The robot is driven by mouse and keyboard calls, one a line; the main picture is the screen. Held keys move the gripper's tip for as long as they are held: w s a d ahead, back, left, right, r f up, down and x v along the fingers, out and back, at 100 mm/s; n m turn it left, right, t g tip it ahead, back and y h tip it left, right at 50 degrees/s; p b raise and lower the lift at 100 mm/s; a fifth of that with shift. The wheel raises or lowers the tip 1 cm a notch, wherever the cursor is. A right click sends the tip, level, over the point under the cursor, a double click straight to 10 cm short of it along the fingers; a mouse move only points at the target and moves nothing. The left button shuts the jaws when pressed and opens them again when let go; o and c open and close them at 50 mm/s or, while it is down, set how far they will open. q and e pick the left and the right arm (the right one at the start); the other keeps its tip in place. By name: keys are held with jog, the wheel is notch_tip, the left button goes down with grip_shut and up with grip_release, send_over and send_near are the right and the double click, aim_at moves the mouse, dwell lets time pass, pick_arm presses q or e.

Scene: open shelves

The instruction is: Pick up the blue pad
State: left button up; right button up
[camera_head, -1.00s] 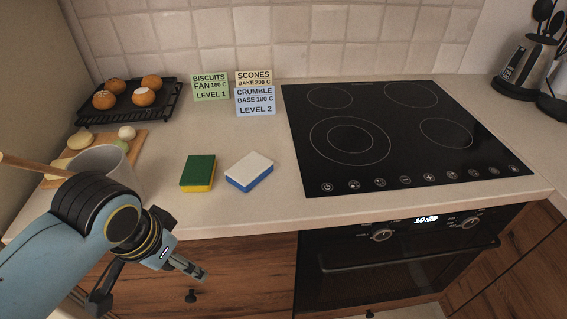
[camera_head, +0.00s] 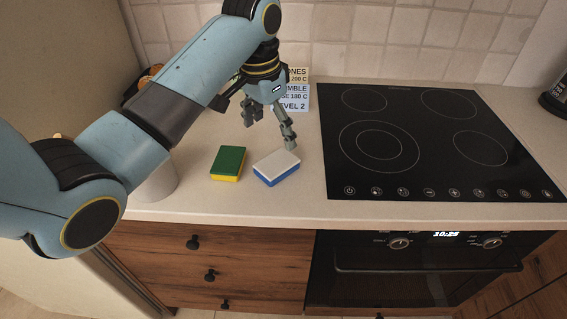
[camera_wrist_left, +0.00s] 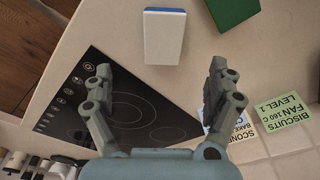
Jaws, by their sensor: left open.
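The blue pad (camera_head: 277,167), a sponge with a white top and a blue lower layer, lies on the counter left of the hob. It also shows in the left wrist view (camera_wrist_left: 165,37), beyond the fingertips and between their lines. My left gripper (camera_head: 269,132) is open and empty, above and just behind the pad, with one finger close to the pad's back edge in the picture. In the left wrist view the two fingers (camera_wrist_left: 160,67) are wide apart. I cannot tell whether a finger touches the pad. My right gripper is not in view.
A green and yellow sponge (camera_head: 228,163) lies just left of the blue pad. The black hob (camera_head: 430,140) is to its right. Text cards (camera_head: 297,98) stand behind, partly hidden by my arm. A pale pot (camera_head: 158,184) stands at the left, partly covered.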

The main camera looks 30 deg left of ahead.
pick_arm(q)
send_over(277, 162)
jog(key=s, duration=0.1)
jog(key=f, duration=0.4)
jog(key=shift+s+d+f, duration=0.1)
jog(key=shift+s+f, duration=0.1)
jog(key=shift+f, duration=0.2)
jog(key=f, duration=0.2)
jog(key=w+f, duration=0.1)
jog(key=f, duration=0.2)
jog(key=shift+w+f+p, duration=0.15)
jog(key=shift+f+p, duration=0.15)
jog(key=shift+p, duration=0.1)
jog(key=shift+c, duration=0.4)
jog(key=c, duration=1.1)
jog(key=shift+r, duration=0.2)
